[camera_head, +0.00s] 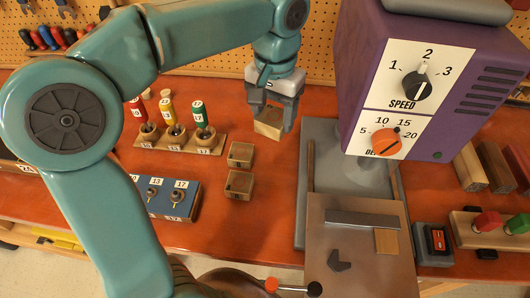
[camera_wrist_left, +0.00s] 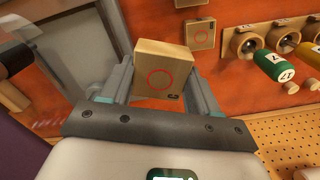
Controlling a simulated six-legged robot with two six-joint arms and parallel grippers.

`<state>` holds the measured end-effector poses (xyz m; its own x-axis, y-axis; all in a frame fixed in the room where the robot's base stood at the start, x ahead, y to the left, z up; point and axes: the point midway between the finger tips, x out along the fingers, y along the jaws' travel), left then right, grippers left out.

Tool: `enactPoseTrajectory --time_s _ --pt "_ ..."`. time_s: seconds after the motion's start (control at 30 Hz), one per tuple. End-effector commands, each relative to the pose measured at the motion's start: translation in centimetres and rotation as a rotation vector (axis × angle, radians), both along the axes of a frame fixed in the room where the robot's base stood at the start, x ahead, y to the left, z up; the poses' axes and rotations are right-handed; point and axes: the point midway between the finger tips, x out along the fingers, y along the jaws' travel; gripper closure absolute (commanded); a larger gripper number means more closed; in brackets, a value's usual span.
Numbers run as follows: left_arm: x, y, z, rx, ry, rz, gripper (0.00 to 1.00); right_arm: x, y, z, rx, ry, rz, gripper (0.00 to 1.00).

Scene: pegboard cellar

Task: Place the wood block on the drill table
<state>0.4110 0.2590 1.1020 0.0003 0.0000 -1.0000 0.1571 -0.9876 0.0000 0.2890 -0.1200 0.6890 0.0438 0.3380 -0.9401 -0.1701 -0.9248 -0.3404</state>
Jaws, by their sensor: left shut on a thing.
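My left gripper (camera_head: 271,115) is shut on a light wood block (camera_head: 267,129) and holds it behind the drill table, to the left of the drill press head. The block also shows between the fingers in the left wrist view (camera_wrist_left: 178,55), with a red ring marked on its face. The drill table (camera_head: 375,272) is a brown plate at the lower middle right of the head view. A grey bar, a small wood-coloured piece (camera_head: 387,241) and a dark angular shape show on it. My right gripper is not in view.
Two similar wood blocks (camera_head: 240,154) (camera_head: 238,186) sit on the orange bench, left of the drill press. The purple drill press head (camera_head: 440,80) with dials overhangs the table. Behind the blue box (camera_head: 172,196) stands a rack (camera_head: 172,143) of numbered, coloured-handled tools.

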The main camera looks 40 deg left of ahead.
Motion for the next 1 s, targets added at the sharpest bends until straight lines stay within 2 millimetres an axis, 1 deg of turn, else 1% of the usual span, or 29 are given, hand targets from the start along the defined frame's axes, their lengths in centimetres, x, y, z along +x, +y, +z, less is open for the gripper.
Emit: enactPoseTrajectory --time_s 0.03,0.1,0.2,0.3,0.4,0.47,0.53,0.6,0.73,0.8,1.0 --pt "-0.1 0.0 -1.8 0.001 0.006 0.001 0.70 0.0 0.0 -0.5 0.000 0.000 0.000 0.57" --pt "-0.2 0.0 -3.9 0.000 0.006 0.001 0.70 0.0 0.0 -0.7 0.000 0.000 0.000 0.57" --pt "-0.1 0.0 -6.7 0.000 0.005 0.000 0.70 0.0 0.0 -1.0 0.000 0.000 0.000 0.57" --pt "0.1 -0.1 -8.8 0.000 0.004 -0.001 0.70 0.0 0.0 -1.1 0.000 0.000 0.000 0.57" --pt "0.2 -0.1 -10.0 0.001 0.002 0.000 0.70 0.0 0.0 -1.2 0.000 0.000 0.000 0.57" --pt "0.3 -0.1 -10.4 0.000 0.000 0.001 0.70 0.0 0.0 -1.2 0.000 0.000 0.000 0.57" --pt "0.3 -0.1 -11.2 0.000 0.002 0.001 0.70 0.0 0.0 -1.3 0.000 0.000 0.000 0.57" --pt "0.3 -0.1 -12.4 -0.001 0.004 0.000 0.70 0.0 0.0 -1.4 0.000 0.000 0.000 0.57" --pt "0.5 0.0 -14.3 0.001 0.002 0.000 0.70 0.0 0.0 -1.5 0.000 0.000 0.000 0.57" --pt "0.5 -0.1 -14.7 0.000 0.001 0.000 0.70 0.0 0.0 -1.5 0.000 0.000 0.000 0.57" --pt "0.5 -0.1 -14.7 0.000 0.000 0.000 0.70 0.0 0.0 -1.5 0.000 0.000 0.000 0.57"
